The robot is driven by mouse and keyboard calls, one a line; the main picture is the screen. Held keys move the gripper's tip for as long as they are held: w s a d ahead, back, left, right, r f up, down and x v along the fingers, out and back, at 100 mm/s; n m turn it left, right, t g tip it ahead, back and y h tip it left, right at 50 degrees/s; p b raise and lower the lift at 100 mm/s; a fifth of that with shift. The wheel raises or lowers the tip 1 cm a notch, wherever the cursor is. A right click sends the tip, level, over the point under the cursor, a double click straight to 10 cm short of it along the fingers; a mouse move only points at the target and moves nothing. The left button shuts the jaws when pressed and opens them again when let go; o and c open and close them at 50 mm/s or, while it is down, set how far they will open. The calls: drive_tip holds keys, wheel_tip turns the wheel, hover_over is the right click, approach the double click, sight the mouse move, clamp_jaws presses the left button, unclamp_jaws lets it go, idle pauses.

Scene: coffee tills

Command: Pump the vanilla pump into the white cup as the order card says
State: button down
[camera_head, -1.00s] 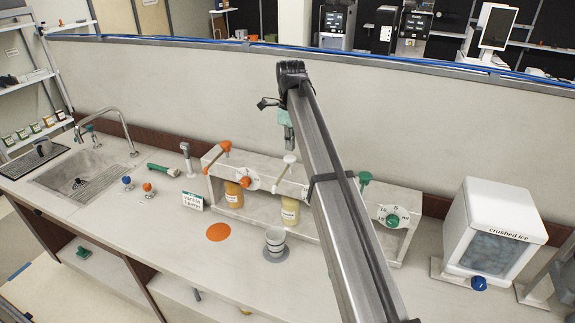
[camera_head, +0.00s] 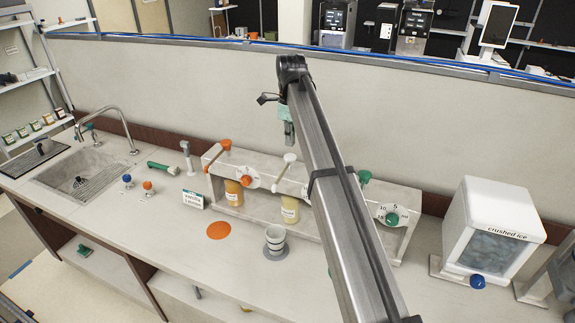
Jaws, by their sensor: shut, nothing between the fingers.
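The white cup (camera_head: 275,238), with grey bands, stands upright on a grey disc (camera_head: 276,256) in front of the pump rack. The pump with the white head (camera_head: 290,158) rises from the rack, with a pale yellow labelled bottle (camera_head: 290,209) below it; the label is too small to read surely. The order card (camera_head: 193,199) stands left of the rack and reads vanilla, its number unclear. My gripper (camera_head: 290,143) is shut and empty, pointing down just above the white pump head; whether they touch I cannot tell.
The rack (camera_head: 231,203) also holds an orange pump (camera_head: 225,146) and a green pump (camera_head: 364,177), with dials; my arm hides its middle. An orange disc (camera_head: 219,230) lies left of the cup. A crushed ice dispenser (camera_head: 492,230) stands right, a sink (camera_head: 85,175) left.

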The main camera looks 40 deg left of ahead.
wheel_tip(320, 180, up, 6)
drive_tip(key=shift+f+p, duration=0.2)
drive_tip(key=shift+p, duration=1)
